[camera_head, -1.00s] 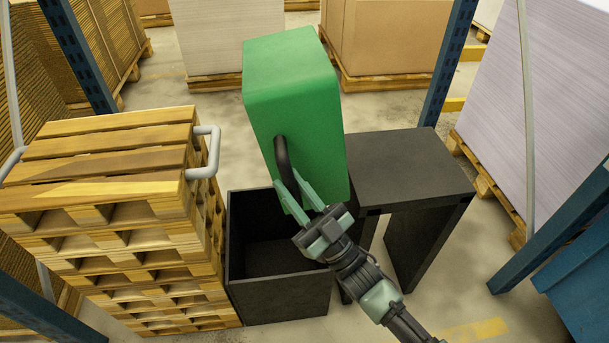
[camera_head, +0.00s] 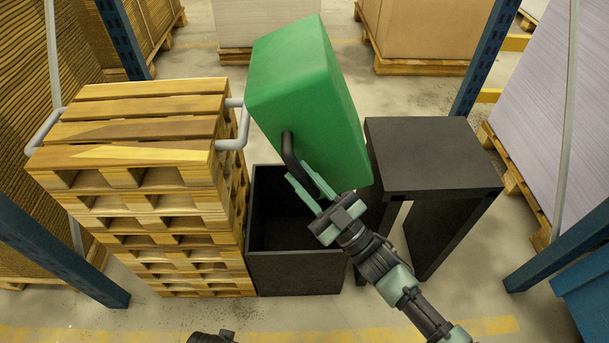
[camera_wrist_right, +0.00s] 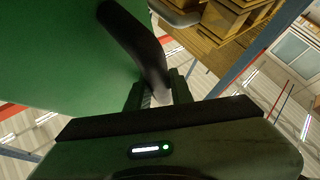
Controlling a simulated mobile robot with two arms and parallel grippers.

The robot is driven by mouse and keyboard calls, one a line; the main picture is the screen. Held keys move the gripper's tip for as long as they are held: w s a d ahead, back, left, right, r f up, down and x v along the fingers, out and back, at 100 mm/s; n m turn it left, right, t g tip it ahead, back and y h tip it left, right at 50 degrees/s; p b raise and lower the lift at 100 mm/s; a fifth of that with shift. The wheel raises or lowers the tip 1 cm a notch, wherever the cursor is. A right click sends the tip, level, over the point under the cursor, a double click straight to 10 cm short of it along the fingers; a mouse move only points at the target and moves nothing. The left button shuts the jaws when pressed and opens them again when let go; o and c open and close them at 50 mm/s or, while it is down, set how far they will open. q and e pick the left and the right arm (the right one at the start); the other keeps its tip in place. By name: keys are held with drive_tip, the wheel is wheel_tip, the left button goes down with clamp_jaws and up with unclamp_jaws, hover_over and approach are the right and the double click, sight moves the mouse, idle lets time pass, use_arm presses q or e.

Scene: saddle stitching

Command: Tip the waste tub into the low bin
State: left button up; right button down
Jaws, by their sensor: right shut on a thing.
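The waste tub (camera_head: 310,95) is a green box with a smooth closed face towards the top. It hangs tilted above the low bin (camera_head: 295,272), a dark open-topped box on the floor. My right gripper (camera_head: 312,188) is shut on the tub's black handle (camera_head: 292,160). The right wrist view also shows the handle (camera_wrist_right: 138,45) between the fingers, with the green wall (camera_wrist_right: 55,60) beside it. The tub's mouth is hidden, and no waste is visible. The tub covers the back right part of the bin's opening.
A pallet stack (camera_head: 150,150) stands close to the bin's left, with grey rails (camera_head: 243,130) at its top. A dark stand (camera_head: 430,155) is close on the right. Blue rack posts (camera_head: 485,55) flank the area. Clear floor (camera_head: 300,315) lies in front.

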drive_tip(key=shift+f, duration=0.1)
drive_tip(key=c, duration=1.3)
unclamp_jaws()
use_arm(q)
drive_tip(key=shift+s+f, duration=0.15)
drive_tip(key=shift+s, duration=0.25)
use_arm(e)
drive_tip(key=shift+o, duration=0.2)
use_arm(q)
drive_tip(key=shift+s, duration=0.1)
use_arm(e)
drive_tip(key=v, duration=0.6)
drive_tip(key=shift+s+d+f, duration=0.1)
drive_tip(key=shift+s, duration=0.05)
use_arm(q)
drive_tip(key=shift+w+d+r, duration=0.1)
drive_tip(key=shift+w+r, duration=0.55)
drive_tip(key=shift+r, duration=0.15)
use_arm(e)
drive_tip(key=shift+s+d+f, duration=0.3)
drive_tip(key=shift+s+d, duration=0.05)
drive_tip(key=shift+d, duration=0.15)
